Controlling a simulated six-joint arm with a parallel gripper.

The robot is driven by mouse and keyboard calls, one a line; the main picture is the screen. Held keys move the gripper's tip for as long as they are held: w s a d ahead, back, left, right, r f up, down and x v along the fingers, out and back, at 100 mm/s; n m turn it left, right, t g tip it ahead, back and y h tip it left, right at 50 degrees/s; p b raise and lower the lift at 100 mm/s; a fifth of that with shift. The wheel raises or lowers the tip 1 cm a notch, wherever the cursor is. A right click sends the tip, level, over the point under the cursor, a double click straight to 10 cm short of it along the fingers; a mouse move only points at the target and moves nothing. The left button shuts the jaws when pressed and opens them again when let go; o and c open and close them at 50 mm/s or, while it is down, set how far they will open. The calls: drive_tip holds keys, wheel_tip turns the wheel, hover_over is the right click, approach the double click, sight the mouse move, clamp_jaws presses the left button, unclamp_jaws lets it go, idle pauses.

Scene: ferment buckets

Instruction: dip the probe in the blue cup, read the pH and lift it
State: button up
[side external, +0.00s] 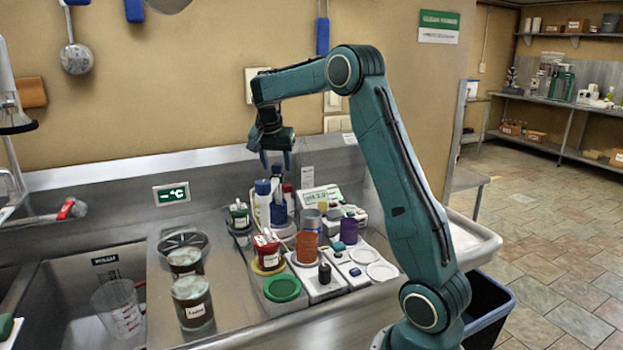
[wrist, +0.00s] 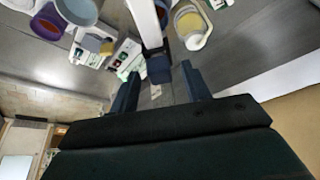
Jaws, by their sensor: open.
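My gripper (side external: 277,160) is open, fingers pointing down, above the group of bottles at the back of the counter. In the wrist view its fingers (wrist: 159,72) stand on either side of a blue block (wrist: 158,68), apart from it. This block looks like the top of an upright blue piece (side external: 278,207), possibly the probe; I cannot be sure. The pH meter (side external: 320,197) has a lit green display whose digits are too small to read surely. It also shows in the wrist view (wrist: 126,56). I cannot clearly pick out the blue cup.
A white bottle with a blue cap (side external: 263,207) and a red-capped bottle (side external: 288,196) crowd the blue piece. An orange cup (side external: 308,246), a purple cup (side external: 349,228) and a red tub (side external: 267,250) stand in front. Two jars (side external: 193,303) stand left, beside the sink.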

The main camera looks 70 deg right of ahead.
drive_tip(key=shift+d+f, duration=0.1)
drive_tip(key=shift+f, duration=0.1)
clamp_jaws()
drive_tip(key=shift+r, duration=3.1)
drive_tip(key=shift+c, duration=0.5)
unclamp_jaws()
drive_tip(key=shift+r, duration=0.1)
drive_tip(key=shift+o, duration=0.5)
